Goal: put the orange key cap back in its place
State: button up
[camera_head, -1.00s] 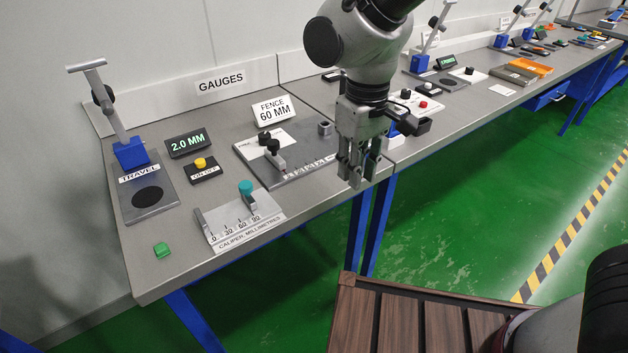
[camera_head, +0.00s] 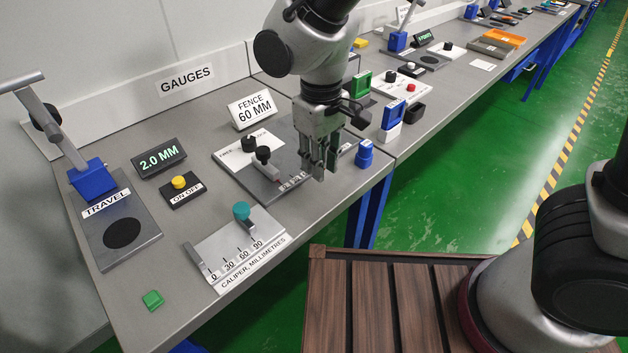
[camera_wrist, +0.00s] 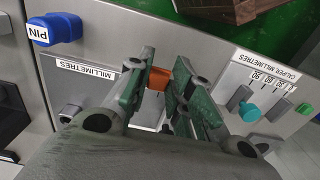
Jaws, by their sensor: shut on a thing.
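My gripper (camera_head: 318,170) is above the right part of the fence gauge plate (camera_head: 272,194), with its fingers pointing down. In the wrist view the fingers of my gripper (camera_wrist: 162,88) are closed around an orange key cap (camera_wrist: 159,77), which shows between the tips. In the head view the fingers hide the cap. I cannot tell from these frames whether the cap touches the plate below. No empty seat for the cap can be made out clearly.
The caliper (camera_head: 240,258) with its teal knob (camera_head: 241,210) stands at the bench front. A blue pin (camera_head: 365,152) is right of my gripper; a green cap (camera_head: 152,300) lies front left. The yellow on/off button (camera_head: 179,182) and black fence knobs (camera_head: 262,154) are left. Bare bench surrounds the green cap.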

aim_at(319, 193)
jog(key=shift+f, duration=2.95)
jog(key=o, duration=0.7)
jog(key=shift+f, duration=0.1)
jog(key=shift+o, duration=0.2)
notch_tip(319, 193, up, 12)
jog(key=shift+r, duration=0.15)
